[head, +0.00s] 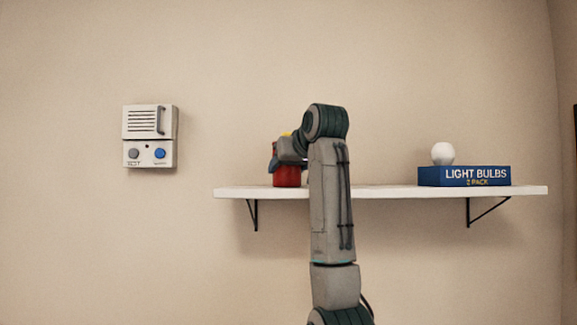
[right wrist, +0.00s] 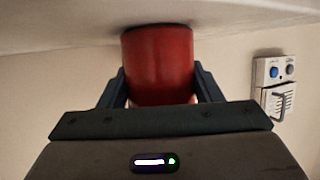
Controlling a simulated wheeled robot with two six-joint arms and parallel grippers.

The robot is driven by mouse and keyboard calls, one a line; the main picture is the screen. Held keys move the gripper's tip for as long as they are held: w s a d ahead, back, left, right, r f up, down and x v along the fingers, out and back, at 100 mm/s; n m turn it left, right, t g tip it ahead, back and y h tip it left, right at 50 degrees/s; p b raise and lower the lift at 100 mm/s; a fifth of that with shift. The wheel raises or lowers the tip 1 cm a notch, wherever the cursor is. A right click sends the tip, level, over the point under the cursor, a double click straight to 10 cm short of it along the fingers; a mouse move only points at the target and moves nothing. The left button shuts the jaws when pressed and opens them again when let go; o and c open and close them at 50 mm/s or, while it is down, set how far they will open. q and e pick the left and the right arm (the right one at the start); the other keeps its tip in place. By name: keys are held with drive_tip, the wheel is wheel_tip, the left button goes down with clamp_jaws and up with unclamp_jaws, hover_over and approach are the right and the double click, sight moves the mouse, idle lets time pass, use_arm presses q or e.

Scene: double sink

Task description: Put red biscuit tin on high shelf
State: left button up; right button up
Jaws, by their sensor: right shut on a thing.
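The red biscuit tin (head: 287,177) is at the left part of the white high shelf (head: 390,193). In the right wrist view, which is upside down, the tin (right wrist: 158,62) sits between the two dark fingers of my right gripper (right wrist: 160,80). Its base meets the shelf surface (right wrist: 60,25), or is very close to it. In the head view my right gripper (head: 277,160) is shut on the tin, and my forearm hides part of it. A small yellow patch shows above the tin. My left gripper is not in view.
A blue light bulb box (head: 464,176) with a white bulb (head: 442,153) is at the shelf's right end. The shelf between my arm and that box is clear. A white intercom (head: 150,136) hangs on the wall to the left.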

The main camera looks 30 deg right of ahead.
drive_tip(key=o, duration=1.3)
drive_tip(key=shift+f, duration=0.1)
drive_tip(key=shift+r, duration=0.2)
drive_tip(key=shift+s+a+b, duration=0.1)
drive_tip(key=shift+s+b, duration=0.2)
drive_tip(key=shift+s, duration=0.05)
drive_tip(key=b+v, duration=0.2)
drive_tip(key=v, duration=0.3)
drive_tip(key=shift+s+f+b, duration=0.1)
drive_tip(key=shift+f+b, duration=0.05)
drive_tip(key=shift+b, duration=0.25)
drive_tip(key=shift+b+v, duration=3.1)
drive_tip(key=shift+b, duration=1.8)
